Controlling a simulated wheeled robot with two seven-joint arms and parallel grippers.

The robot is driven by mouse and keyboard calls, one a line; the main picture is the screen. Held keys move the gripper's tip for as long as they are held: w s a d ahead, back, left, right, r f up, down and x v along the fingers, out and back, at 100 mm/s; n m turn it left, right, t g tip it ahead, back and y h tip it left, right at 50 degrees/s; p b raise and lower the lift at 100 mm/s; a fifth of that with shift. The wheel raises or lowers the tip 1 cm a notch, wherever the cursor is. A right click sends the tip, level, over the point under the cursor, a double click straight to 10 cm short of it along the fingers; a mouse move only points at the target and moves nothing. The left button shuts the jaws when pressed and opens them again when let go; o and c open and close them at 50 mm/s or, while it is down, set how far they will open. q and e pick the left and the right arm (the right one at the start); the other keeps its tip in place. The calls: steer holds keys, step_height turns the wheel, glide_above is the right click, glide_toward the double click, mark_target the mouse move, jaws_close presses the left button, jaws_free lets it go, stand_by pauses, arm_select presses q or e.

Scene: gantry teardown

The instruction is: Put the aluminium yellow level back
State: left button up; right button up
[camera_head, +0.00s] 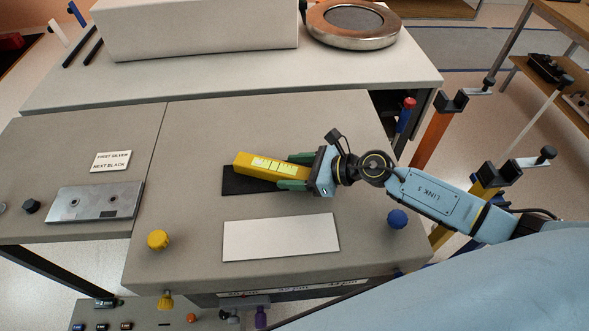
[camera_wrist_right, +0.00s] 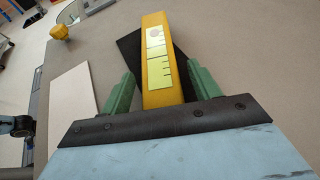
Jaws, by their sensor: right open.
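The yellow level (camera_head: 272,167) lies on a black mat (camera_head: 237,184) on the grey table, turned at an angle to the mat. It also shows in the right wrist view (camera_wrist_right: 157,62), with pale green marked faces on its top. My right gripper (camera_head: 297,172) is open. Its two green fingers stand on either side of the level's near end, with visible gaps in the right wrist view (camera_wrist_right: 152,85). Part of the mat is hidden under the level. My left gripper is not in view.
A white plate (camera_head: 282,237) lies in front of the mat. A yellow knob (camera_head: 158,240) and a blue knob (camera_head: 397,218) stand on the table. A metal plate (camera_head: 95,202) and a sign (camera_head: 111,161) are at the left. A large pale box (camera_head: 195,30) stands behind.

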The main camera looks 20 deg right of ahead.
steer(key=shift+r, duration=0.2)
steer(key=shift+s+d, duration=0.15)
steer(key=shift+d, duration=0.1)
steer(key=v, duration=1)
steer(key=shift+s+d+r, duration=0.1)
steer(key=shift+s+d, duration=0.1)
steer(key=shift+s+d+r, duration=0.2)
steer(key=shift+d+r, duration=0.05)
